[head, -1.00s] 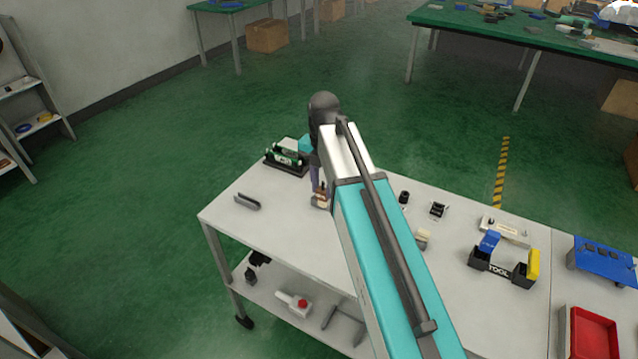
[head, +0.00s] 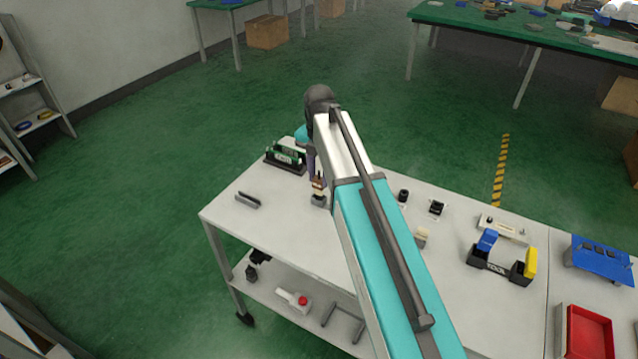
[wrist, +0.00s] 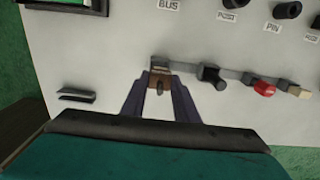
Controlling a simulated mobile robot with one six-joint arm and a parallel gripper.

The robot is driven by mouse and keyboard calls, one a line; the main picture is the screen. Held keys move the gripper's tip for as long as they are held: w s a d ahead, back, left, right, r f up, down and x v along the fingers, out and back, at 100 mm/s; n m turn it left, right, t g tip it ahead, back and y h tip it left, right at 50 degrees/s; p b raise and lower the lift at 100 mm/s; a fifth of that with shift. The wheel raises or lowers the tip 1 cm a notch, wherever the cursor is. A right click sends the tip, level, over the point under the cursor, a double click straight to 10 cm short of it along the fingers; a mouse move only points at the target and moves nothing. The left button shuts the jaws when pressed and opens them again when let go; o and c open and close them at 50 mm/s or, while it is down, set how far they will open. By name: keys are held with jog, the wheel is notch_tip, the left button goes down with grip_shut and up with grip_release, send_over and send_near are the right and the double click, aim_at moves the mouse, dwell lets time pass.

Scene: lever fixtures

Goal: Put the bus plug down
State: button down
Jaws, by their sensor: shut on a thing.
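The bus plug, a small tan-brown block with a dark pin, is between the tips of my gripper's two purple-grey fingers. In the wrist view the plug (wrist: 160,79) sits between the fingertips (wrist: 160,84). In the head view the plug (head: 318,185) shows below my gripper (head: 317,173), partly covered by the fingers. My gripper is shut on it. A small grey block (head: 318,201) stands on the white table just below the plug; whether they touch is unclear. A "BUS" label (wrist: 168,5) is at the top of the wrist view.
A grey channel-shaped piece (head: 248,200) lies left of the plug. A dark rack (head: 286,159) stands behind it. A black knob (wrist: 214,77), a red one (wrist: 263,89) and a tan block (wrist: 298,91) stand to the right. The table (head: 270,225) is clear in front.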

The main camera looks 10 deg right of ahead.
aim_at(319, 178)
jog(key=shift+w+f+p, duration=0.1)
jog(key=shift+f+p, duration=0.5)
jog(key=shift+f, duration=1.2)
jog(key=shift+f, duration=0.1)
jog(key=c, duration=1.4)
grip_release()
jog(key=shift+r+b, duration=1.1)
jog(key=shift+r, duration=5.05)
jog(key=shift+r, duration=0.1)
